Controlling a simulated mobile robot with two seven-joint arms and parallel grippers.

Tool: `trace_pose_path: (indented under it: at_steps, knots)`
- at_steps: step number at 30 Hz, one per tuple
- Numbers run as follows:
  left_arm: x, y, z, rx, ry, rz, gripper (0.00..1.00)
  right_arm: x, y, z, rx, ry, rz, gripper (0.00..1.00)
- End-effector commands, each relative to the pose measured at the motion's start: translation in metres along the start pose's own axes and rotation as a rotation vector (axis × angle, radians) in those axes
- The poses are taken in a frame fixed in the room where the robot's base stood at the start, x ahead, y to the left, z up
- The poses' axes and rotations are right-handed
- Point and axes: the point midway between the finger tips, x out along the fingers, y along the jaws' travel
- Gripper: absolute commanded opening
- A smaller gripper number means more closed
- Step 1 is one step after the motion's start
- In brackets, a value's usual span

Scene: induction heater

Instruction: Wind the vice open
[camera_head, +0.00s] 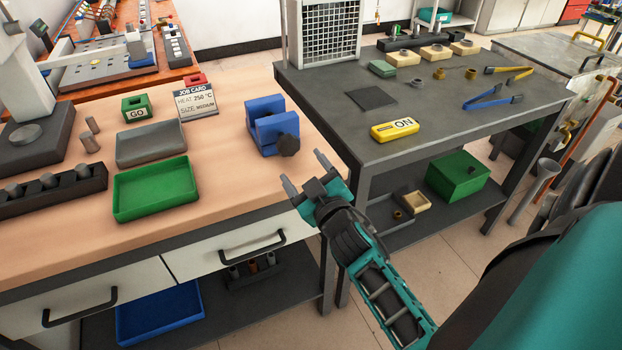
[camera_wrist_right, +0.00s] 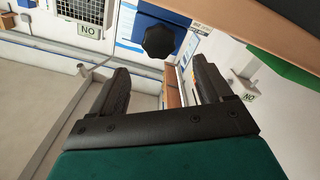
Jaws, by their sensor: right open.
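The blue vice (camera_head: 270,125) sits on the wooden bench near its right edge, with a gap between its two upright jaws. Its black lobed knob (camera_head: 288,145) faces my right gripper (camera_head: 304,171). That gripper is open and empty, just off the bench's front right corner, with its fingers pointing at the knob but apart from it. In the right wrist view, the knob (camera_wrist_right: 159,40) shows ahead of and between the open fingers (camera_wrist_right: 160,80), with part of the blue vice (camera_wrist_right: 165,11) behind it. My left gripper is not in view.
A green tray (camera_head: 155,190), a grey tray (camera_head: 150,144) and a job card (camera_head: 195,101) lie left of the vice. The dark table (camera_head: 440,125) stands to the right, bearing a yellow ON block (camera_head: 395,130) and blue-handled tongs (camera_head: 490,98). Bench wood around the vice is clear.

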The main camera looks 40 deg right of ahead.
Motion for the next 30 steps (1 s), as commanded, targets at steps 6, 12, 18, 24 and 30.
trace_pose_path:
  at_steps: [6, 12, 18, 24, 30]
  knots:
    - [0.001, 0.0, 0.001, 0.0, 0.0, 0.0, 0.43, -0.025, 0.0, 0.0, 0.001, 0.0, 0.001, 0.79]
    - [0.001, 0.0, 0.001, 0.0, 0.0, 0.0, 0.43, -0.029, 0.001, 0.0, 0.001, 0.001, 0.001, 0.79]
    - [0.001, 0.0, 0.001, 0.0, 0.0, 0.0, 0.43, -0.029, 0.001, 0.0, 0.001, 0.001, 0.001, 0.79]
    - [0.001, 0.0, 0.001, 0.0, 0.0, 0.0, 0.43, -0.029, 0.0, 0.0, 0.0, 0.001, 0.001, 0.79]
    - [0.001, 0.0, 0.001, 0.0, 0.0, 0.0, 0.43, -0.039, -0.019, 0.011, 0.04, -0.039, -0.059, 0.79]
